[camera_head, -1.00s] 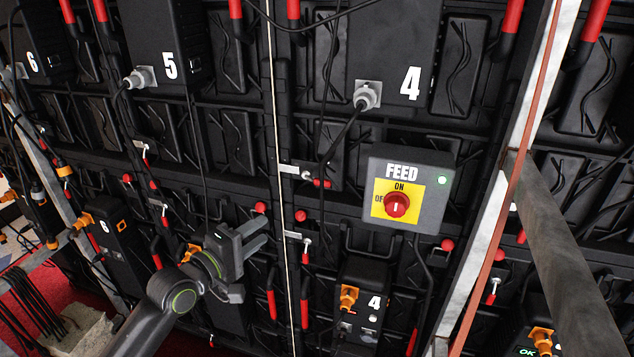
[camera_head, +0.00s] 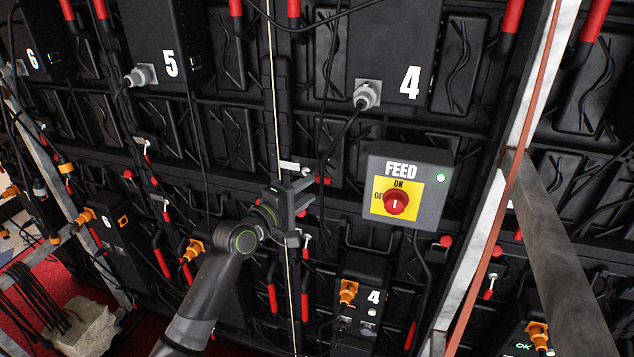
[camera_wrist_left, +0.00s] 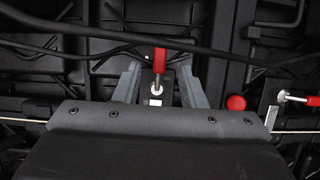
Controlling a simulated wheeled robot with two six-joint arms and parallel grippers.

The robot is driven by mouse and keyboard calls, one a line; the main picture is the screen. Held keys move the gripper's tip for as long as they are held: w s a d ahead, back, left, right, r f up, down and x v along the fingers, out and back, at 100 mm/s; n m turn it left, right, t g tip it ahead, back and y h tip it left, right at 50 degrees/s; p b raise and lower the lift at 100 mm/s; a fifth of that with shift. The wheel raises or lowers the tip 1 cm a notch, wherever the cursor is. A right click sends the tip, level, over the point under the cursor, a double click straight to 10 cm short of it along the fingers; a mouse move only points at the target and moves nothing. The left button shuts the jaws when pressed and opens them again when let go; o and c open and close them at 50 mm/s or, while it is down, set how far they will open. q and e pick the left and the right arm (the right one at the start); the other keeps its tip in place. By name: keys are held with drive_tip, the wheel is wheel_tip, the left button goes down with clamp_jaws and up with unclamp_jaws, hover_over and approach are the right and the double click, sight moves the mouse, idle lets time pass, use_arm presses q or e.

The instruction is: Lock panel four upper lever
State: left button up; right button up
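The panel four upper lever has a red handle (camera_head: 323,181) on a silver pivot plate (camera_head: 290,168), left of the FEED box. It points sideways to the right in the head view. My left gripper (camera_head: 309,199) is just below it in that view, and its body hides part of the wall. In the left wrist view, which is turned on its side, the red lever handle (camera_wrist_left: 160,60) lies between the two open grey fingers (camera_wrist_left: 158,82). I cannot tell whether they touch it. My right gripper is not in view.
A lower lever (camera_head: 306,245) hangs down below my gripper; it also shows at the right of the wrist view (camera_wrist_left: 298,97). A red knob (camera_wrist_left: 236,103) is close beside the fingers. The FEED box (camera_head: 408,190) juts out to the right. Black cables hang nearby.

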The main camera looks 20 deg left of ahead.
sight(322, 181)
use_arm(q)
drive_tip(key=shift+x, duration=2.1)
clamp_jaws()
